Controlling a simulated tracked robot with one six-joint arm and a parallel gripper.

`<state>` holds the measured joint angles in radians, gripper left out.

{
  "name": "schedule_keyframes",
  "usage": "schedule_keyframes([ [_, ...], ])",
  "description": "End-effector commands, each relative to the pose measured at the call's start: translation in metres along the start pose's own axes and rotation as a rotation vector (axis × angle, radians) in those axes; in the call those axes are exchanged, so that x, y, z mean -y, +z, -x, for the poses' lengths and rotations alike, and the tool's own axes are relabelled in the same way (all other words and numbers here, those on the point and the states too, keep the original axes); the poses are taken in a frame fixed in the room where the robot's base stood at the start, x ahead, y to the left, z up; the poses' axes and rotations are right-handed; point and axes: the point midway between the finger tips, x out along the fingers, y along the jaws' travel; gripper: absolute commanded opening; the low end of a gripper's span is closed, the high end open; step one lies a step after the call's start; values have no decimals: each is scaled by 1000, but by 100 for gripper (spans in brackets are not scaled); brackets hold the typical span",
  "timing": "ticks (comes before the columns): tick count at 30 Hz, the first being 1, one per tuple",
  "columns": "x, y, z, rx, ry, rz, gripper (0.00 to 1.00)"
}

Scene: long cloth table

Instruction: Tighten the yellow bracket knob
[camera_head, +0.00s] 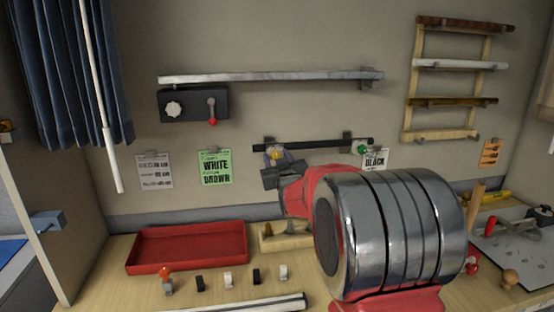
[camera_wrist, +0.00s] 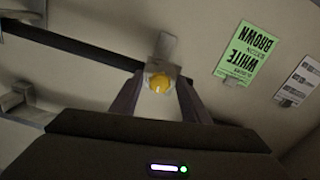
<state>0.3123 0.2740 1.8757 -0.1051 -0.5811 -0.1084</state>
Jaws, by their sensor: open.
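The yellow knob (camera_wrist: 160,82) is on a grey bracket (camera_wrist: 164,50) on the wall, at the left end of a black bar (camera_head: 318,144). In the wrist view it lies between the two dark fingers of my gripper (camera_wrist: 158,98), one on each side. The fingers look apart, and I cannot tell whether either touches the knob. In the head view my gripper (camera_head: 283,176) is just below the yellow knob (camera_head: 274,154), and part of the bracket is hidden behind it.
A green knob (camera_head: 361,148) is at the bar's right end. A green sign (camera_head: 215,167) hangs to the left. Above are a silver rail (camera_head: 260,77) and a black box (camera_head: 194,104) with a red-tipped lever. A red tray (camera_head: 188,246) and small clips stand on the table below.

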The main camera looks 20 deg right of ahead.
Motion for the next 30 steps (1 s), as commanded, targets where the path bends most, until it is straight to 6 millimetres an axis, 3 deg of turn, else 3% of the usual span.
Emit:
schedule_keyframes([
  [7, 0, 0, 0, 0, 0, 0, 42],
  [24, 0, 0, 0, 0, 0, 0, 2],
  [30, 0, 0, 0, 0, 0, -5, 1],
])
